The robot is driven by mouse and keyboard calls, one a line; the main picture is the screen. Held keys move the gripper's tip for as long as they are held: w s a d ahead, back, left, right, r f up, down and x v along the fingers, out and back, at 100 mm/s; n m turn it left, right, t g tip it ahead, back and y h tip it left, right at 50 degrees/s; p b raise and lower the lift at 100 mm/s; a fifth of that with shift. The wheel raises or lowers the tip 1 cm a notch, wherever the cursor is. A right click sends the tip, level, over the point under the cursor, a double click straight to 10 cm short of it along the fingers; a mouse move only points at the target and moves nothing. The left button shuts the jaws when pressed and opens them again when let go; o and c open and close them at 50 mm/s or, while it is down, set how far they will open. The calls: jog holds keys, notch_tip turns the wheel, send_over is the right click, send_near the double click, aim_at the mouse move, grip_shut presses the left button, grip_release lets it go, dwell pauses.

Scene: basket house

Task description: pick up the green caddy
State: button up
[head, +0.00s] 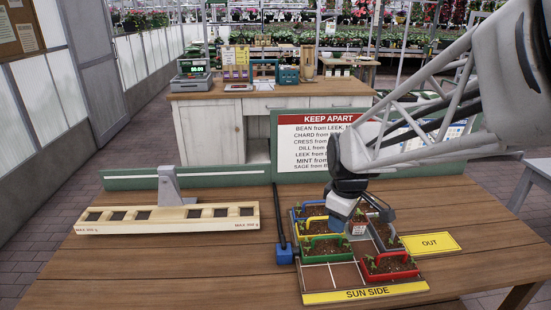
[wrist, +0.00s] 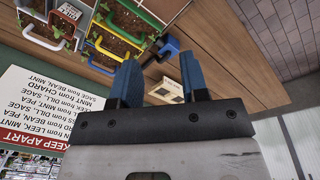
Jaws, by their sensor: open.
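The green caddy (head: 323,253) holds soil and seedlings. It sits in the front left part of the planting tray (head: 307,298), in front of the yellow caddy (head: 305,232) and left of the red caddy (head: 391,273). My gripper (head: 343,208) is above the back of the tray, beyond the green caddy and apart from it. In the wrist view my gripper (wrist: 160,82) shows two blue fingers spread apart with nothing between them.
Other caddies crowd the tray's back. A blue block (head: 284,254) with a dark bar stands at its left edge. A wooden slotted rack (head: 165,218) is at left, a yellow OUT card (head: 430,243) at right. A low green board with a sign (head: 310,135) stands behind.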

aim_at(328, 237)
jog(key=w+f+n, duration=0.2)
jog(key=w+f, duration=0.2)
jog(key=w+d+f+n, duration=0.1)
jog(key=w+f+n, duration=0.2)
jog(key=w+f, duration=0.1)
jog(key=w+d+f+n+g, duration=0.1)
jog(key=w+f+n, duration=0.2)
jog(key=w+f, duration=0.1)
jog(key=shift+w, duration=0.85)
jog(key=shift+f, duration=1.25)
jog(key=shift+s+f, duration=0.2)
jog(key=shift+f, duration=2.4)
grip_shut()
